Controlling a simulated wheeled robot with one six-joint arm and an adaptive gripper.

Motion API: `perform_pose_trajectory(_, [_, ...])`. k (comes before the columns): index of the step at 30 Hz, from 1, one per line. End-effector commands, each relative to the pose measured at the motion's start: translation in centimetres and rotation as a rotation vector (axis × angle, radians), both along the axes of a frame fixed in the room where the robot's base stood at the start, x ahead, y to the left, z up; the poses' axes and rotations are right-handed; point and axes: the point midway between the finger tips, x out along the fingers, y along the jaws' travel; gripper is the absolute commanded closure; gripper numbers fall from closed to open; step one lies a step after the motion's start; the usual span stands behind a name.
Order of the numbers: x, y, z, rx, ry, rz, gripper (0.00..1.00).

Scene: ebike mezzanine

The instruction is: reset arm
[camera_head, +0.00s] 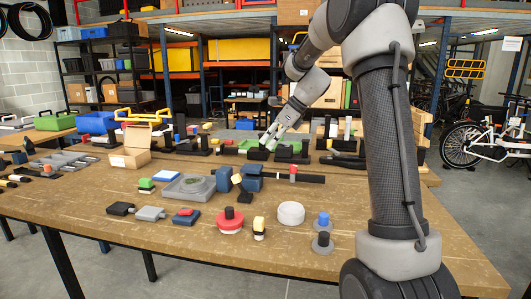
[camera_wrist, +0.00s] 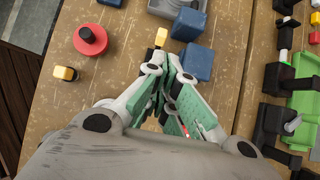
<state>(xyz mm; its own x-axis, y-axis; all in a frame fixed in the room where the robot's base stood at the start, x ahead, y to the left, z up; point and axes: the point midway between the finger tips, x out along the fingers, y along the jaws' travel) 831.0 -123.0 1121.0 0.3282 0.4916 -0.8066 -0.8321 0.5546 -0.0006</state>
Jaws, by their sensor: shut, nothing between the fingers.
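My gripper (camera_head: 272,138) is raised on my bent arm above the wooden table (camera_head: 150,215). In the wrist view my gripper (camera_wrist: 175,60) points down with its green-padded fingers together, and nothing is held between them. Below it in that view lie a blue block (camera_wrist: 198,62), another blue block (camera_wrist: 188,24) and a small yellow-topped piece (camera_wrist: 161,37). The fingers overlap these pieces in the picture, but the head view shows the gripper well above the table.
On the near table stand a red round piece (camera_head: 230,221), a white disc (camera_head: 291,213), a grey tray (camera_head: 188,187) and an open cardboard box (camera_head: 131,155). Shelving fills the back. Bare wood lies along the table's front.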

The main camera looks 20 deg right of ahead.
Motion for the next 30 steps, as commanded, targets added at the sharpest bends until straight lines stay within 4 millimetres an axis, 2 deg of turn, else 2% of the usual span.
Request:
perform_pose_trajectory(4, [-0.1,-0.1,0.5,0.0,0.0,-0.001,1.0])
perform_pose_trajectory(17, [-0.1,-0.1,0.5,0.0,0.0,0.001,1.0])
perform_pose_trajectory(20, [-0.1,-0.2,0.5,-0.014,-0.021,0.034,1.0])
perform_pose_trajectory(23, [-0.1,-0.4,0.4,-0.07,-0.088,0.145,1.0])
perform_pose_trajectory(26, [-1.4,-1.3,-1.5,-0.178,-0.15,0.342,1.0])
perform_pose_trajectory(27, [-2.6,-1.7,-2.8,-0.224,-0.163,0.439,1.0])
perform_pose_trajectory(29, [-5.0,-2.3,-3.8,-0.297,-0.194,0.594,1.0])
perform_pose_trajectory(30, [-6.7,-2.6,-4.0,-0.347,-0.218,0.703,1.0])
